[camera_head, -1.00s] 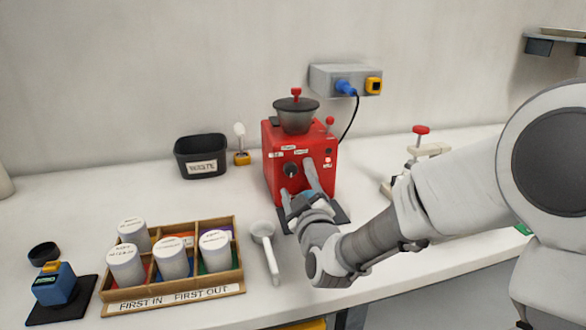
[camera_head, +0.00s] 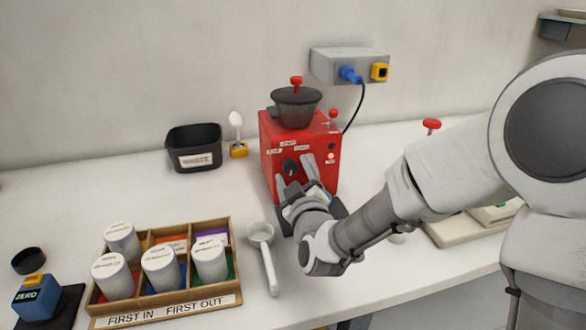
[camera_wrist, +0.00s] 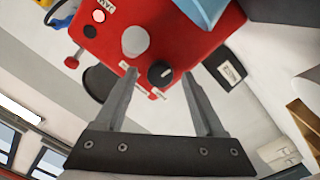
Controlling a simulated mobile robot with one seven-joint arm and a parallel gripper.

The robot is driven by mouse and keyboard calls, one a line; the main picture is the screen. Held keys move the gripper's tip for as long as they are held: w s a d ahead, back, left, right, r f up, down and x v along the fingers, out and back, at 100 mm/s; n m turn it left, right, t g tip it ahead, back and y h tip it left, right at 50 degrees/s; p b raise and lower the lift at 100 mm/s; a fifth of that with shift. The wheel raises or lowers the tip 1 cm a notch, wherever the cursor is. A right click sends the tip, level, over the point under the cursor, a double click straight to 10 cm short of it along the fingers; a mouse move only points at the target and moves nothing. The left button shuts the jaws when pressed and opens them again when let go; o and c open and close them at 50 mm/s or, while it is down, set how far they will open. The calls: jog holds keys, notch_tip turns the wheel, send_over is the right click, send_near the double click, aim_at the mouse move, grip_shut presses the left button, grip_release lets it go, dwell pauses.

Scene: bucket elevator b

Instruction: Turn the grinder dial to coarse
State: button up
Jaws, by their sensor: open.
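The red grinder (camera_head: 268,150) stands on the counter, with a dark hopper (camera_head: 296,107) on top. Its black dial (camera_head: 290,166) is on the front face and also shows in the wrist view (camera_wrist: 160,73), with a light pointer mark. My gripper (camera_head: 295,172) is open at the grinder front. In the wrist view my gripper (camera_wrist: 159,71) has one finger on each side of the dial, with gaps showing; contact is not visible. A pale round part (camera_wrist: 136,40) of the grinder is near the left fingertip. The dial's labels are too small to read.
A black waste bin (camera_head: 195,148) stands left of the grinder. A white scoop (camera_head: 263,240) lies in front, beside a wooden rack (camera_head: 237,285) of white canisters. A power cord runs from the wall box (camera_head: 335,66).

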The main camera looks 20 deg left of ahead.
dwell(0.3)
grip_shut()
jog(key=shift+m+b, duration=0.3)
jog(key=shift+b, duration=0.1)
jog(key=m+b, duration=0.3)
jog(key=m, duration=0.1)
jog(key=shift+f+m+b, duration=0.1)
jog(key=shift+m+b, duration=0.2)
jog(key=shift+b, duration=0.1)
jog(key=m+b, duration=0.4)
jog(key=m, duration=0.2)
jog(key=shift+g, duration=0.3)
jog(key=m+b, duration=0.2)
jog(key=m, duration=0.3)
jog(key=shift+y, duration=0.3)
jog(key=m, duration=0.5)
jog(key=shift+r+g+b, duration=0.25)
jog(key=shift+g+b, duration=0.05)
jog(key=shift+b, duration=0.05)
jog(key=shift+m, duration=0.3)
